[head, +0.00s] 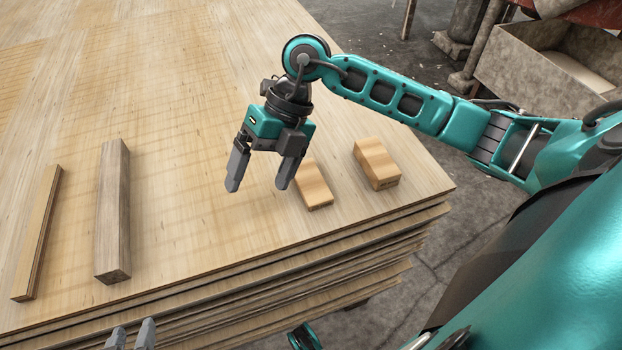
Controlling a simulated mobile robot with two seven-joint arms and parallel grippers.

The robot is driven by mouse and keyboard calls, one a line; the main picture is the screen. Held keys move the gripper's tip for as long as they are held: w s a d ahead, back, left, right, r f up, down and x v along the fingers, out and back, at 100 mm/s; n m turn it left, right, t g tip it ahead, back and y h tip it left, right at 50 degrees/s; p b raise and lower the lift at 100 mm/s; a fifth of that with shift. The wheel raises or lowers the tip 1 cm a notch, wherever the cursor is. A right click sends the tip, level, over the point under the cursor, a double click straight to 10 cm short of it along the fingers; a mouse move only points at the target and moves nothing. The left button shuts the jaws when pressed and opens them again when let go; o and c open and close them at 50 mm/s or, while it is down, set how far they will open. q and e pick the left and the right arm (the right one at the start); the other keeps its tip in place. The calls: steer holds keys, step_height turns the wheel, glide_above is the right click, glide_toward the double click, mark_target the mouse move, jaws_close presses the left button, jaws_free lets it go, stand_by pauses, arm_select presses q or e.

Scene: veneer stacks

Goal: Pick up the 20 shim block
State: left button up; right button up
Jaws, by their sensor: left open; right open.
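Several wooden blocks lie on the veneer stack (200,250); no number is readable, so I cannot tell which is the 20 shim block. A thin tan strip (38,230) is at the far left, with a long grey-brown block (113,210) beside it. A short light block (316,187) lies just right of my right gripper, partly hidden by it. A thicker short block (376,162) sits further right. My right gripper (258,187) is open and empty above the stack, fingers pointing down. My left gripper (132,332) is open at the bottom edge, only its fingertips showing.
The stack's layered front edge (330,265) and right corner (448,188) drop to the grey floor (430,245). A worn bin (545,65) stands at the upper right. The stack top is clear behind the blocks and between the grey-brown block and my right gripper.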

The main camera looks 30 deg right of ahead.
steer(key=w+d+m+t+h, duration=0.1)
steer(key=w+d+m+h, duration=0.15)
steer(key=d+h, duration=0.65)
steer(key=y+b, duration=0.3)
glide_above(311, 180)
steer(key=f, duration=0.5)
steer(key=shift+w+d+f, duration=0.2)
steer(key=shift+d+f, duration=0.1)
steer(key=shift+f, duration=0.1)
steer(key=f, duration=0.1)
steer(key=f+b, duration=0.1)
steer(key=f, duration=0.3)
steer(key=shift+s+a+f, duration=0.15)
steer(key=shift+s+a, duration=0.1)
steer(key=shift+a, duration=0.15)
steer(key=shift+f, duration=0.25)
steer(key=shift+n, duration=0.25)
steer(key=shift+r, duration=0.1)
steer(key=c, duration=1.2)
